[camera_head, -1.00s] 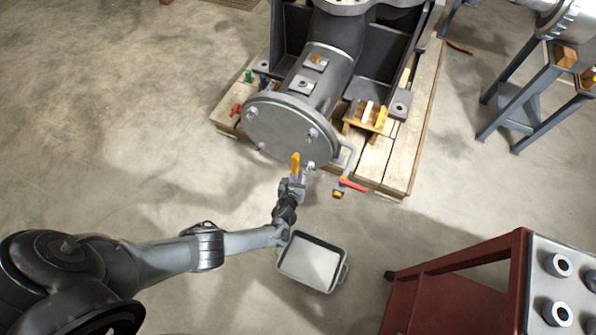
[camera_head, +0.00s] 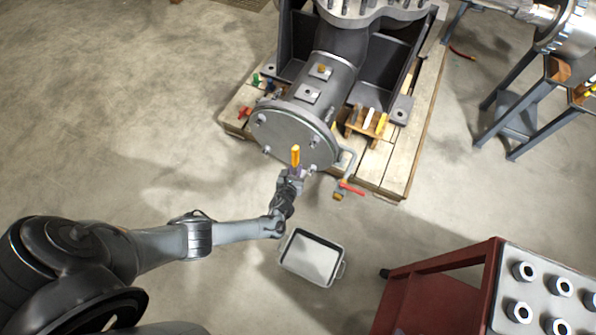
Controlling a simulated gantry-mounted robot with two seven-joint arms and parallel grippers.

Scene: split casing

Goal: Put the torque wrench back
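My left gripper (camera_head: 292,172) is in front of the round grey end cover (camera_head: 290,135) of the casing. It appears shut on a yellow-handled tool (camera_head: 295,155) that points up in the picture. This may be the torque wrench, but its lower part is hidden by the gripper and its type is too small to tell. A small wooden rack (camera_head: 354,129) to the right of the cover holds several upright pieces with white and yellow handles. My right gripper is not in view.
A pipe with a red-handled valve (camera_head: 350,187) sticks out right of the cover. The casing stands on a wooden pallet (camera_head: 393,181). A grey tray (camera_head: 341,268) lies on the floor below. A red cart (camera_head: 440,285) with large nuts stands lower right. Floor at left is clear.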

